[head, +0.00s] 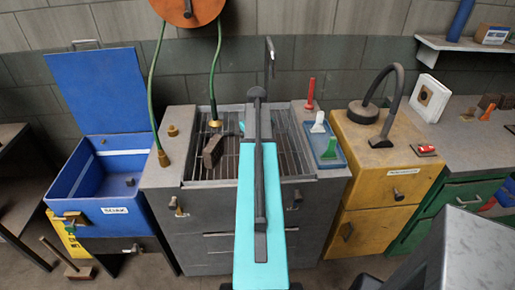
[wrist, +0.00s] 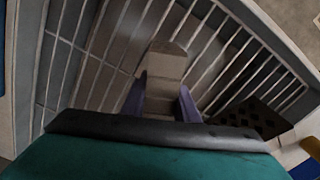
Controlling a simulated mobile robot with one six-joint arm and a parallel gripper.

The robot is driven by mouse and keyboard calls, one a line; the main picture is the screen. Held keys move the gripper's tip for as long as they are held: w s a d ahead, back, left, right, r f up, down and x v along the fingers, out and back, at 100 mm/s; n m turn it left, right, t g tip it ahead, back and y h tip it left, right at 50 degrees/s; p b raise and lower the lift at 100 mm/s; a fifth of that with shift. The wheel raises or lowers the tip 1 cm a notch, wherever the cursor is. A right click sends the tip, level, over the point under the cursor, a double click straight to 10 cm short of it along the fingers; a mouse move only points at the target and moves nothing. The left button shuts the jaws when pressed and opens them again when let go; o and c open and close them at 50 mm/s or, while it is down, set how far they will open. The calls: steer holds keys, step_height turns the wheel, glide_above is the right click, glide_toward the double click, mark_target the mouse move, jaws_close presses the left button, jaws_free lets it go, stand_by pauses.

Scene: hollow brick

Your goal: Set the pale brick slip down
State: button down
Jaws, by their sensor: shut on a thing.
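In the wrist view my gripper (wrist: 162,103) is shut on the pale brick slip (wrist: 164,65), a plain grey-beige block standing out between the two purplish fingers. Behind the slip are the bars of a metal grate (wrist: 215,55). I cannot tell whether the slip touches the bars. In the head view my teal arm reaches over the grate (head: 290,150) of the grey sink unit and hides the slip and most of the gripper.
A dark brick (head: 213,150) lies on the grate left of my arm; a dark perforated brick (wrist: 250,118) shows in the wrist view. A blue tray (head: 327,152) with a white-handled tool stands right. An open blue bin (head: 100,185) is left. Green hoses (head: 156,95) hang at the back.

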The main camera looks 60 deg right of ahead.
steer(key=shift+f, duration=0.1)
steer(key=c, duration=1.4)
jaws_free()
steer(key=shift+r, duration=0.25)
steer(key=shift+r+b, duration=1.35)
steer(key=shift+r, duration=4.55)
